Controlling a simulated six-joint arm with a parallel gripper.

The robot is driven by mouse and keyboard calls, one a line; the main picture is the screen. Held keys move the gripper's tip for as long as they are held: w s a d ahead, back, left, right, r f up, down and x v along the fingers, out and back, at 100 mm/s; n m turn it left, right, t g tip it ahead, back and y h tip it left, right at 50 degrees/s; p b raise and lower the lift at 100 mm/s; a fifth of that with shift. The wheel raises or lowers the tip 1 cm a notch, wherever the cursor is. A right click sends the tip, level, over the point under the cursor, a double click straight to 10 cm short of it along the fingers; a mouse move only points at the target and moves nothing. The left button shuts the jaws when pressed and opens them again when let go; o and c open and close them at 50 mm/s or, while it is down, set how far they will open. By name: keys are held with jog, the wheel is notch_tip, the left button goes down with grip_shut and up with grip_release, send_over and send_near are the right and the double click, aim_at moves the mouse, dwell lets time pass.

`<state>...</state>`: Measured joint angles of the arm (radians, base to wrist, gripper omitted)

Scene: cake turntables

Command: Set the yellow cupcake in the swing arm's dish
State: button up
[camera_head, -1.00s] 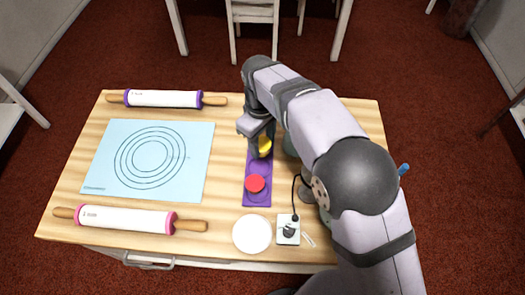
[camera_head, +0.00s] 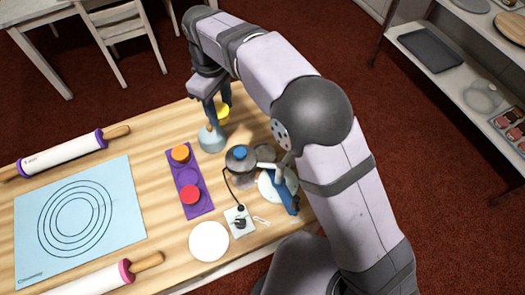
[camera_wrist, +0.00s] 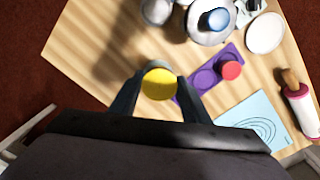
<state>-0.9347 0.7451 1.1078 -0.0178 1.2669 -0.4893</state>
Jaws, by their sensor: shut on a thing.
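The yellow cupcake (camera_head: 223,112) is held between the fingers of my gripper (camera_head: 214,108), above the table's far edge. In the wrist view the yellow cupcake (camera_wrist: 159,84) sits between both fingertips. I cannot tell for sure which piece is the swing arm's dish, as my arm is close in front.
A purple tray (camera_head: 205,208) holds an orange cupcake (camera_head: 180,153) and a red cupcake (camera_head: 190,195); its middle place is empty. A grey-blue vessel (camera_head: 211,139) stands just below my gripper. A control box (camera_head: 239,221) and white plate (camera_head: 208,241) lie in front.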

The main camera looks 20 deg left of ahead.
jog(key=w+d+r+m, duration=0.15)
jog(key=w+d, duration=0.25)
jog(key=d, duration=0.6)
send_over(265, 154)
jog(key=shift+f, duration=2.7)
jog(key=shift+n, duration=0.45)
jog(key=shift+s+d+f+p, duration=0.1)
jog(key=shift+f+p, duration=0.65)
jog(key=shift+f, duration=1.05)
jog(key=shift+s+d+f+p, duration=0.1)
jog(key=shift+f+p, duration=0.6)
jog(key=shift+f, duration=1.1)
jog(key=shift+w+a+f+p, duration=0.15)
jog(key=shift+f+p, duration=0.2)
jog(key=shift+f, duration=1.05)
jog(key=shift+f, duration=0.15)
jog(key=o, duration=1)
jog(key=shift+o, duration=0.2)
